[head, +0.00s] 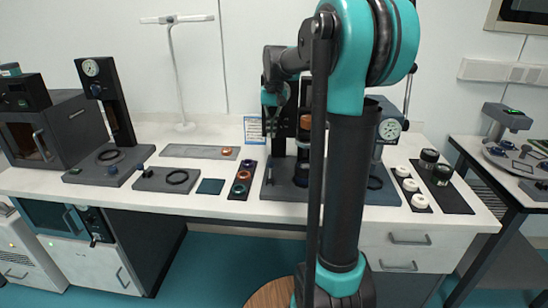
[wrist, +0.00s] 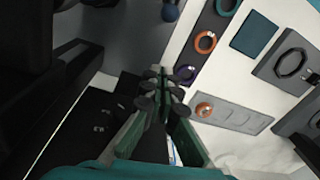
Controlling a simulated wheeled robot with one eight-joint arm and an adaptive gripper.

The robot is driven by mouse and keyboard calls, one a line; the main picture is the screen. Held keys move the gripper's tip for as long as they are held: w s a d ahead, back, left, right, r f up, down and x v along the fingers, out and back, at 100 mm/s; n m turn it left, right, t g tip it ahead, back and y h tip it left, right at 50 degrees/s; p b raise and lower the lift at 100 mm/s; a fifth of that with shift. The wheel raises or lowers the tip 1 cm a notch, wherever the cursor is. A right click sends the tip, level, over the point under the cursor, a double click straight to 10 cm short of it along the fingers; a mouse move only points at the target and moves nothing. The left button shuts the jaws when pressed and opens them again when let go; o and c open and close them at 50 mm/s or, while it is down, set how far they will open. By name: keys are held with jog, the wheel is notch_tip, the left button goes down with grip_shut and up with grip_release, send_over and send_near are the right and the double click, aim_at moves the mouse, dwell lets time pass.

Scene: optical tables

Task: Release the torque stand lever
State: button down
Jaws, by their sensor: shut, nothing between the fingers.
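A dark stand (head: 284,191) with a flat base and an upright column stands at the middle of the white bench. I take it for the torque stand, but cannot be sure. My arm hides part of it, and I cannot make out its lever clearly. A dark blue ball knob (wrist: 170,12) shows at the top of the wrist view, possibly a lever end. My gripper (head: 272,104) is raised in front of the column's upper part. In the wrist view my gripper (wrist: 164,88) has its green fingers shut and empty, apart from the knob.
A black strip (head: 236,194) with coloured rings, a teal pad (head: 210,186) and a long grey plate (head: 190,151) lie left of the stand. Another gauge stand (head: 118,110) is farther left. White rings (head: 411,185) and a gauge (head: 389,129) are at right.

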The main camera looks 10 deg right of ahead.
aim_at(269, 163)
jog(key=f, duration=1)
jog(key=shift+w+a+f, duration=0.1)
jog(key=shift+a, duration=0.3)
jog(key=shift+s+a+r, duration=0.1)
jog(key=shift+s+r, duration=0.15)
jog(key=shift+s, duration=0.3)
jog(key=shift+s+r, duration=0.2)
jog(key=shift+s, duration=0.3)
jog(key=shift+s+a+r, duration=0.1)
jog(key=shift+s+r, duration=0.2)
jog(key=shift+s, duration=0.55)
jog(key=shift+s+a+r+t+h, duration=0.1)
jog(key=shift+s+r+t+h, duration=0.25)
jog(key=shift+t, duration=0.25)
jog(key=shift+s+a+r+t+h, duration=0.15)
jog(key=shift+s+a+t, duration=0.05)
jog(key=shift+s+t, duration=0.4)
jog(key=shift+s+a+r+t+h, duration=0.15)
jog(key=shift+s+t, duration=0.25)
jog(key=shift+t, duration=0.3)
jog(key=s+t, duration=0.1)
jog(key=t+h, duration=0.1)
jog(key=s+a+t, duration=0.1)
jog(key=t, duration=0.1)
jog(key=shift+s+r, duration=0.3)
jog(key=shift+s, duration=0.05)
jog(key=shift+w+d, duration=0.1)
jog(key=shift+r, duration=0.15)
